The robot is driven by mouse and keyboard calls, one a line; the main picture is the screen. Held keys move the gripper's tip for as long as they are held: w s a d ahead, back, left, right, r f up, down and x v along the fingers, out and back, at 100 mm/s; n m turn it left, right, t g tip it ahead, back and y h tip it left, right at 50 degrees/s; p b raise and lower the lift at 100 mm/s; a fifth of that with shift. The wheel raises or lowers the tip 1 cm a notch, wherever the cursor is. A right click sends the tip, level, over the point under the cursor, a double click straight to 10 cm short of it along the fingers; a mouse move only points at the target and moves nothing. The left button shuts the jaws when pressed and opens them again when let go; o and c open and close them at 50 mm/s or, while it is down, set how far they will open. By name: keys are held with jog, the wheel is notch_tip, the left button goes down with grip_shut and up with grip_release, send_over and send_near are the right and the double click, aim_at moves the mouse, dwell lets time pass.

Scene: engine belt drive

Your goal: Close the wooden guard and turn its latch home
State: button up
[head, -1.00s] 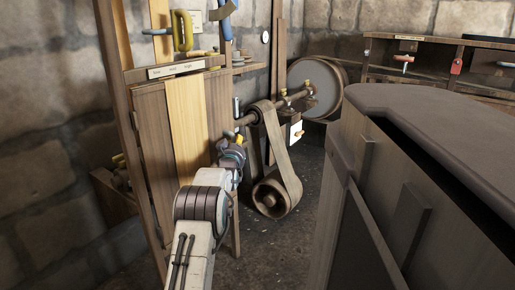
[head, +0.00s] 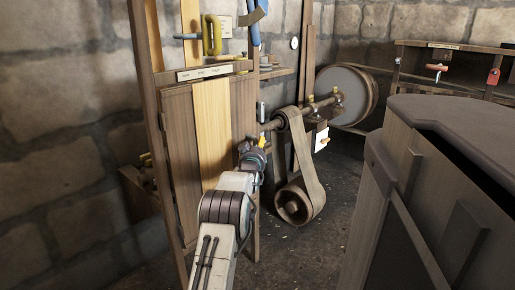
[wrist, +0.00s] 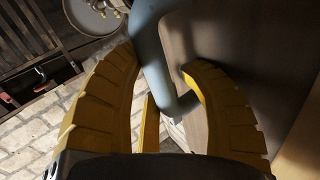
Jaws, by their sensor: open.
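A brown wooden panel, which looks like the guard (head: 180,150), stands upright at the left, below a labelled rail. A paler plank (head: 212,130) runs down its face. My gripper (head: 258,146) is at the panel's right edge, small and partly hidden by my arm in the head view. In the wrist view my yellow fingers (wrist: 165,90) are open, with a blue-grey bent bar (wrist: 153,60) between them, close to a wooden face (wrist: 215,65). I cannot tell whether the fingers touch the bar. I cannot make out the latch for certain.
A belt (head: 306,165) runs around pulleys on a shaft just right of my gripper. A large drum (head: 345,88) stands behind. A dark-topped wooden cabinet (head: 455,115) fills the right side.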

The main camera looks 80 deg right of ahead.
jog(key=shift+w+a+f, duration=0.1)
jog(key=shift+w+f, duration=0.1)
jog(key=shift+w, duration=0.15)
jog(key=shift+s+a+r, duration=0.1)
jog(key=shift+s+a, duration=0.05)
jog(key=shift+a, duration=1.8)
jog(key=shift+s+a+r, duration=0.1)
jog(key=shift+a, duration=1.9)
jog(key=shift+s+a, duration=0.15)
jog(key=shift+a, duration=1.8)
